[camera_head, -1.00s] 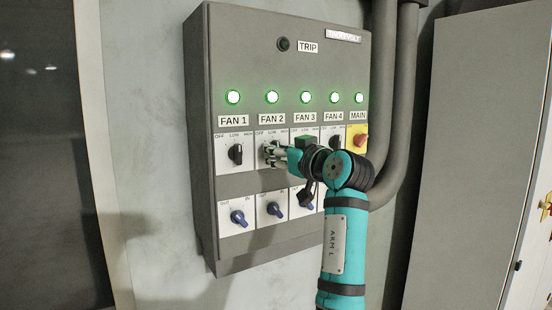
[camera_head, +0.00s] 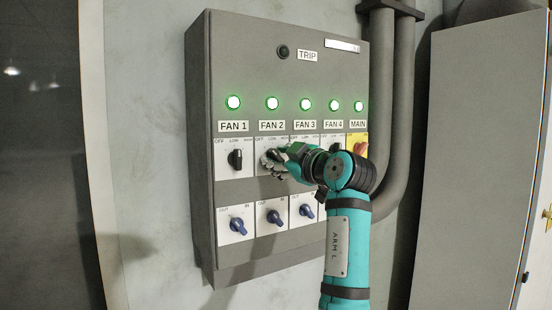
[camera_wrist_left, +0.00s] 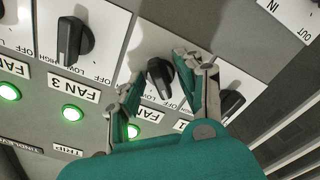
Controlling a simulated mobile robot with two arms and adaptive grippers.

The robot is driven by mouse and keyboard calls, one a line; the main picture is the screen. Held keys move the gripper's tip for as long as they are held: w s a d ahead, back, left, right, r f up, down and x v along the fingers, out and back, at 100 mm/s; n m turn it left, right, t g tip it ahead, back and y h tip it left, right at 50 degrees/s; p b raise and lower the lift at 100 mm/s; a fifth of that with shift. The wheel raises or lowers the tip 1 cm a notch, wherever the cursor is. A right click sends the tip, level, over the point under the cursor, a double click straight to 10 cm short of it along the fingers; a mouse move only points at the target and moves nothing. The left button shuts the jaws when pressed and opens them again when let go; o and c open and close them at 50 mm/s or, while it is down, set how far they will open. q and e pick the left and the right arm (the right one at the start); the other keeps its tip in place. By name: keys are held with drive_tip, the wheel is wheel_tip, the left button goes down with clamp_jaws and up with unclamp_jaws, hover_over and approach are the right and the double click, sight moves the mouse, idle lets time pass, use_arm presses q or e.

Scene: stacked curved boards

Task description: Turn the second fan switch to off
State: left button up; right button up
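The FAN 2 switch is a black rotary knob on a white plate marked OFF, LOW and HIGH, under the FAN 2 label (camera_head: 271,126). My left gripper (camera_head: 270,161) is in front of this plate and mostly hides the knob in the head view. In the left wrist view, which is turned upside down, the FAN 2 knob (camera_wrist_left: 160,76) shows between the two spread fingers of my left gripper (camera_wrist_left: 163,72). Gaps show between knob and fingers; contact cannot be told. The FAN 2 lamp (camera_head: 272,103) glows green. My right gripper is in neither view.
The FAN 1 knob (camera_head: 235,159) and FAN 3 knob (camera_wrist_left: 72,41) flank it closely. Blue IN/OUT knobs (camera_head: 274,217) sit below. The yellow-backed red MAIN switch (camera_head: 360,149) is at right, near conduits (camera_head: 392,120). Wall left of the box is free.

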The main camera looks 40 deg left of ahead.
use_arm(q)
drive_tip(key=b+v, duration=0.1)
drive_tip(key=v, duration=0.6)
idle(0.6)
